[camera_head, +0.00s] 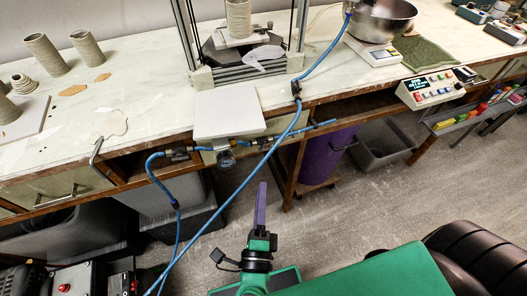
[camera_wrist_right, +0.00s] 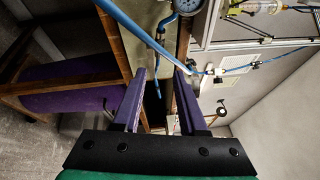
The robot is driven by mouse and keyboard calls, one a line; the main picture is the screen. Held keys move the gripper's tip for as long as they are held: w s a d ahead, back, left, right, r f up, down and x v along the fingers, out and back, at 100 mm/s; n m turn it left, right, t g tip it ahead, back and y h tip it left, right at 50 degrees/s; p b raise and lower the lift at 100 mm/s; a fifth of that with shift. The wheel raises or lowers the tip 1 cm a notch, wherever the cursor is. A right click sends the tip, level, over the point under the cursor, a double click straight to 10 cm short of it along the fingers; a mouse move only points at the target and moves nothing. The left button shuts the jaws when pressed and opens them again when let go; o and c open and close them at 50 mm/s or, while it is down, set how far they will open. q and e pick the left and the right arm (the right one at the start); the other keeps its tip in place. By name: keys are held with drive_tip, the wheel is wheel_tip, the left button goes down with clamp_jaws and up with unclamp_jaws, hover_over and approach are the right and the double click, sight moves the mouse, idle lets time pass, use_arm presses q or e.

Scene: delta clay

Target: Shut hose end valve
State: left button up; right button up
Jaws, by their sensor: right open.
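Blue hose (camera_head: 235,188) runs diagonally in front of the bench, and a dark inline fitting (camera_head: 296,89) sits on it at the bench edge. More dark fittings (camera_head: 177,153) and a round gauge (camera_head: 226,162) sit on the blue line under the edge. I cannot tell which fitting is the hose end valve, or its handle position. My right gripper (camera_head: 260,207) is below and in front of the line, apart from it in the head view. In the wrist view its purple fingers (camera_wrist_right: 160,76) are spread and empty, with the gauge (camera_wrist_right: 188,5) beyond. My left gripper is not in view.
The long bench (camera_head: 130,112) carries clay pieces (camera_head: 43,54), a white slab (camera_head: 228,112), a metal bowl (camera_head: 381,17) and a control box (camera_head: 431,90). A purple bin (camera_head: 322,158) and a grey bin (camera_head: 383,147) stand beneath. Open floor (camera_head: 345,205) lies right of the gripper.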

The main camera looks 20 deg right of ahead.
approach(265, 148)
drive_tip(key=w, duration=0.2)
drive_tip(key=x, duration=0.2)
drive_tip(key=p+x, duration=0.1)
drive_tip(key=x, duration=0.2)
drive_tip(key=shift+w+d+f+p, duration=0.1)
drive_tip(key=shift+w+d+p, duration=0.15)
drive_tip(key=shift+d+p, duration=0.1)
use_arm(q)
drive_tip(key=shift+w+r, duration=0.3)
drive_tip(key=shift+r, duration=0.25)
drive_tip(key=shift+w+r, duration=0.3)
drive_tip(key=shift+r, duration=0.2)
use_arm(e)
clamp_jaws()
